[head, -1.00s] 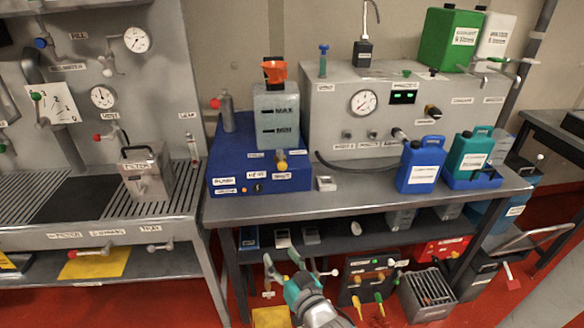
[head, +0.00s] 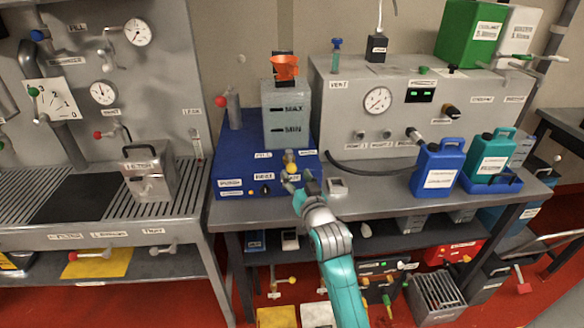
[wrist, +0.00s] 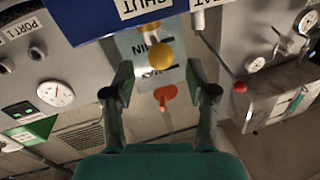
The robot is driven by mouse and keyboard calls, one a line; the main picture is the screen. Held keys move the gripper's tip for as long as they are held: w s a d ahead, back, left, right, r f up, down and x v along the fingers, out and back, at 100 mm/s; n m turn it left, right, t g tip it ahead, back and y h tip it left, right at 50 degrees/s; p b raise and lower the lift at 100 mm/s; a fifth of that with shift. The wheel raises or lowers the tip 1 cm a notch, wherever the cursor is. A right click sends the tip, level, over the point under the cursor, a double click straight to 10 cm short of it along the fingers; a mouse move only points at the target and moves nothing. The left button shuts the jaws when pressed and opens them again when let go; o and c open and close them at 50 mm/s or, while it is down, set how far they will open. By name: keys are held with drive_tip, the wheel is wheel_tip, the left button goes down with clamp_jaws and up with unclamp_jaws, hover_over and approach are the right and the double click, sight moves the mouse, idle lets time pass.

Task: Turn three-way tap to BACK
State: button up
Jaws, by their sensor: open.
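The three-way tap appears to be the yellow-knobbed fitting (head: 290,167) on the front of the blue unit (head: 240,150), below the grey tank (head: 287,118). Small labels surround it; I cannot read which way it points. In the wrist view the round yellow knob (wrist: 160,57) lies between the finger lines, near the fingertips, with a "SHUT" label (wrist: 140,6) at the top edge. My gripper (head: 298,182) is open in front of the tap, its fingers apart on either side of the knob in the wrist view (wrist: 159,80). No contact shows.
A small light-grey box (head: 337,186) stands on the bench just right of my gripper. A black hose (head: 365,169) and a blue jug (head: 438,168) are farther right. The bench's front strip is mostly clear.

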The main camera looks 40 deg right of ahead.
sight(294, 171)
drive_tip(key=shift+x, duration=2.45)
clamp_jaws()
